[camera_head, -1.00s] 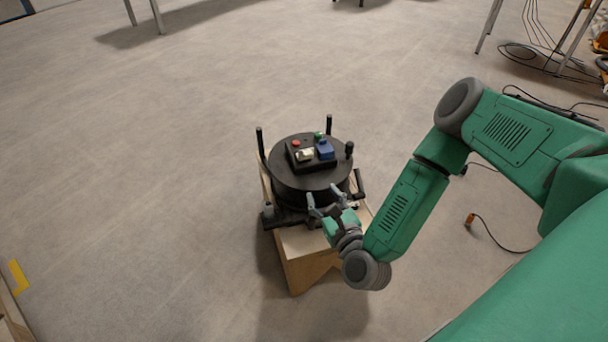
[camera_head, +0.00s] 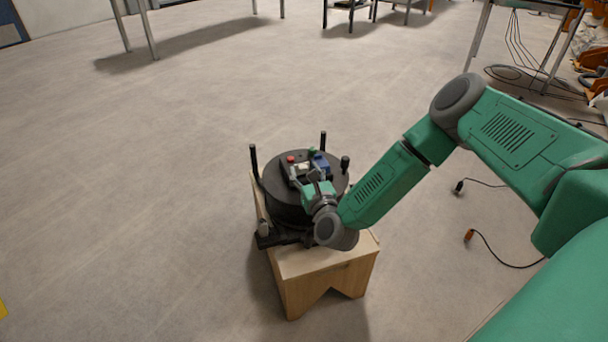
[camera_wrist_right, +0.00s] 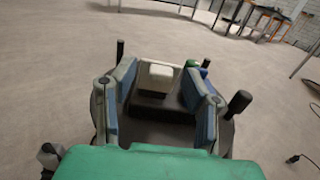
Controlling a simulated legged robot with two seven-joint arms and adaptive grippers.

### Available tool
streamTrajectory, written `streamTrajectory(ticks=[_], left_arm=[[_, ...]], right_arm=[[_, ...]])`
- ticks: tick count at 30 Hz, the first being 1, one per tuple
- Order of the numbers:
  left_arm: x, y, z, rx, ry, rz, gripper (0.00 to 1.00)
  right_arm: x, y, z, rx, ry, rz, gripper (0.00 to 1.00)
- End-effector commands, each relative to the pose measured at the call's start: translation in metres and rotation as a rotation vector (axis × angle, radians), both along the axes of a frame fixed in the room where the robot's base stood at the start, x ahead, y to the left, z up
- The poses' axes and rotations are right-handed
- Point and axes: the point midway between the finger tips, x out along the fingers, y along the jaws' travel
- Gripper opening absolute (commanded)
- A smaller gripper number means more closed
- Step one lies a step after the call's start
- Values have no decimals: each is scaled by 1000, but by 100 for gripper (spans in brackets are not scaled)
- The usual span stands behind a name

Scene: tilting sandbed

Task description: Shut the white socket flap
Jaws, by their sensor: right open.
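The white socket (camera_head: 303,168) sits on a black box on top of a round black turntable (camera_head: 272,185). In the right wrist view the white socket (camera_wrist_right: 159,73) shows as a pale panel with a lighter block on its front; I cannot tell for sure how far its flap stands open. My right gripper (camera_head: 305,176) is open and over the near side of the box. In the wrist view its two fingers (camera_wrist_right: 162,84) stand wide apart on either side of the socket, with nothing visibly held. The fingers partly hide the box. My left gripper is not in view.
A red button (camera_head: 291,158), a green knob (camera_head: 312,150) and a blue socket (camera_head: 321,161) share the box. Black upright posts (camera_head: 254,161) stand around the turntable. It rests on a wooden stand (camera_head: 325,275). The floor around is mostly clear; cables (camera_head: 500,255) lie to the right.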

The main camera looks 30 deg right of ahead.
Motion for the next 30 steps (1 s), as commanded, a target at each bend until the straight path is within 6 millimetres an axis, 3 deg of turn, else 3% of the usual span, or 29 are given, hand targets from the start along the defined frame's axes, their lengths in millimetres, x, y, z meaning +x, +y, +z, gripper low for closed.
streamTrajectory(ticks=[10,11,14,23,30], left_arm=[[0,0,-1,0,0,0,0],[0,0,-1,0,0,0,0],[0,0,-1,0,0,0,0],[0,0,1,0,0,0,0],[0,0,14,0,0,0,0]], right_arm=[[5,-2,0,1,1,-1,41],[5,-2,0,1,1,-1,34],[4,-2,0,0,1,-1,0],[5,-2,1,4,14,-2,0],[8,-4,7,29,105,-2,0]])
